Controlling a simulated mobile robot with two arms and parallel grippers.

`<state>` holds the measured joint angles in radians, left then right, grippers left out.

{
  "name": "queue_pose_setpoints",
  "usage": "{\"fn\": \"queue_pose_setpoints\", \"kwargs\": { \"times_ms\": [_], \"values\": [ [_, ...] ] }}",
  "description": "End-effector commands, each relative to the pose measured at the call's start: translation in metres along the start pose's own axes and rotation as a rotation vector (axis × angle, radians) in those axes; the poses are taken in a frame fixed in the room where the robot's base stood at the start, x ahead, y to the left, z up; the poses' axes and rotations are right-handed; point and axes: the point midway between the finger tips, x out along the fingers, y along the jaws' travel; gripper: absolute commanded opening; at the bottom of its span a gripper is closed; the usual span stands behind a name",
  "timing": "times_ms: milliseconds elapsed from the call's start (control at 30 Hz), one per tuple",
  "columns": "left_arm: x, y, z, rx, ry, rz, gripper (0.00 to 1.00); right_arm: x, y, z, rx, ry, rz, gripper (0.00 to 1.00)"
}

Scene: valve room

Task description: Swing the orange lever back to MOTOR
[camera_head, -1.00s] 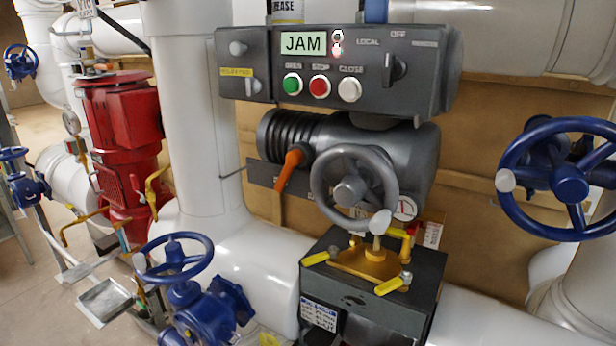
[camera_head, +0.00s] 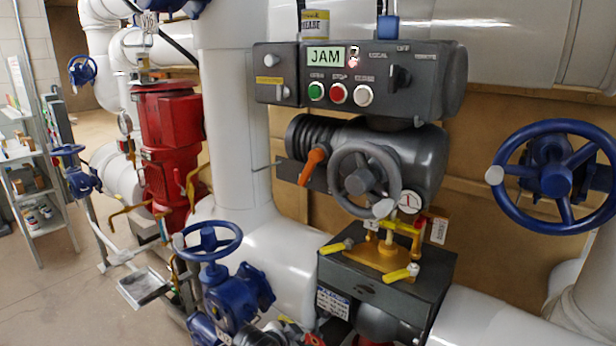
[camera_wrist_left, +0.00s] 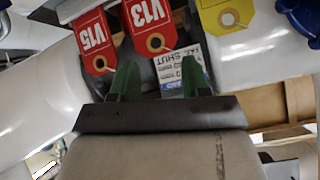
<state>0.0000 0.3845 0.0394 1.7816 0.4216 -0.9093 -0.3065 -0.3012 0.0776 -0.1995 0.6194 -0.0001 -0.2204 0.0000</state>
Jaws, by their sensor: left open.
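The orange lever (camera_head: 312,165) sits on the left side of the grey actuator (camera_head: 420,160), just left of the grey handwheel (camera_head: 363,180). It hangs down and slightly left in front of a dark plate (camera_head: 287,170); any lettering there is too small to read. The control box (camera_head: 445,75) above shows JAM on its display (camera_head: 326,57). My left gripper (camera_wrist_left: 158,75) shows only in the left wrist view, with its two green fingers apart and nothing between them. The lever does not show in that view. My right gripper is in neither view.
Blue handwheels stand at the lower left (camera_head: 208,242) and right (camera_head: 556,180). A dark box with yellow-handled valves (camera_head: 385,290) sits below the actuator. A thick white pipe (camera_head: 232,130) rises to its left. Red tags (camera_wrist_left: 146,28) hang beyond my left fingers. Floor shows at far left.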

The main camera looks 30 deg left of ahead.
Motion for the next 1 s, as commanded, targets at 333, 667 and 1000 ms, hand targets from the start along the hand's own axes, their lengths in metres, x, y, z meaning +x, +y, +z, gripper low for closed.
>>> {"fn": "queue_pose_setpoints", "kwargs": {
  "times_ms": [333, 667, 1000],
  "values": [
    [-0.13, -0.163, -0.231, 0.17, 0.557, -0.21, 0.47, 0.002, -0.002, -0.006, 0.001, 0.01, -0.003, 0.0],
    [-0.158, -0.188, -0.275, 0.197, 0.657, -0.25, 0.47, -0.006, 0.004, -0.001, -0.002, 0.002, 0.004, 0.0],
    [-0.111, -0.198, -0.314, 0.195, 0.655, -0.249, 0.47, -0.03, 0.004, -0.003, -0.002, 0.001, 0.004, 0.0]
  ]
}}
